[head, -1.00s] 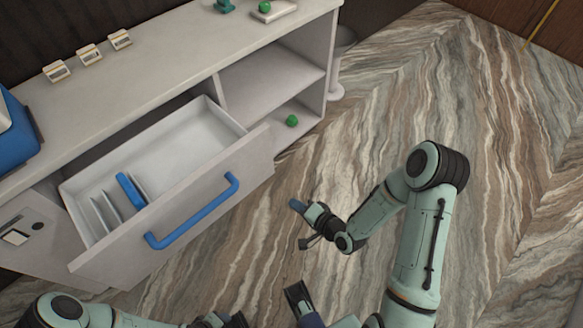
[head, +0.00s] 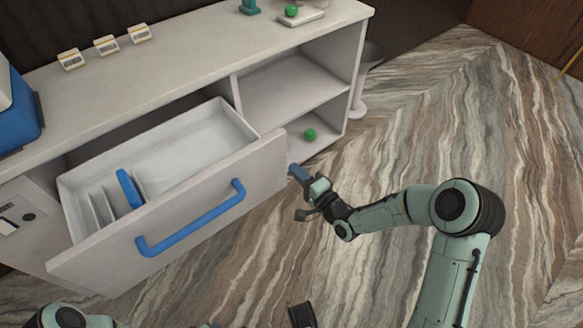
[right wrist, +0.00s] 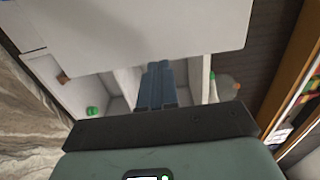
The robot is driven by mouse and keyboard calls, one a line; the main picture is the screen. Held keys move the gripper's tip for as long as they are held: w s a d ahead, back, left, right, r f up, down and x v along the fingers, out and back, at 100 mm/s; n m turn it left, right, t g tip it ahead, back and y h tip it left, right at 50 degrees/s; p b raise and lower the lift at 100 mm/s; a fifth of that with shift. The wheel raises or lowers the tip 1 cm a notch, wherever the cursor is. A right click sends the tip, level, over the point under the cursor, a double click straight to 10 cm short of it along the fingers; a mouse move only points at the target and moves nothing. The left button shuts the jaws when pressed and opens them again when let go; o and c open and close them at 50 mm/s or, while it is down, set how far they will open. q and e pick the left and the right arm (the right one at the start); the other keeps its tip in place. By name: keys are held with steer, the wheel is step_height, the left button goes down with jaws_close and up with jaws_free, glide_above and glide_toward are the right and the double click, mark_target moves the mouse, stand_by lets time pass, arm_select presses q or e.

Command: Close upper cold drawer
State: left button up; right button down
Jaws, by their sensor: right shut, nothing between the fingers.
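The upper cold drawer (head: 170,215) is pulled out of the counter, its white tray showing behind the front panel. A blue bar handle (head: 190,222) runs along its front. Inside are upright dividers and a blue piece (head: 129,188). My right gripper (head: 296,172) is shut and empty, with its blue fingers close to the right end of the drawer front; I cannot tell if they touch. In the right wrist view the shut fingers (right wrist: 157,85) point past a large pale panel (right wrist: 150,30). Only parts of my left arm show at the bottom edge of the head view; its jaws are not clear.
The counter top (head: 200,65) carries several small label stands and a blue box (head: 22,115) at left. Right of the drawer are open shelves (head: 290,90) with a green ball (head: 310,134). Marble-patterned floor (head: 420,130) is clear to the right.

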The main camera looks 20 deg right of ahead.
arm_select(q)
steer(key=shift+s+a+f+g, duration=0.1)
steer(key=shift+s+f+g, duration=0.2)
steer(key=shift+s+f, duration=0.55)
arm_select(e)
steer(key=shift+x, duration=1.3)
arm_select(q)
steer(key=shift+r, duration=0.1)
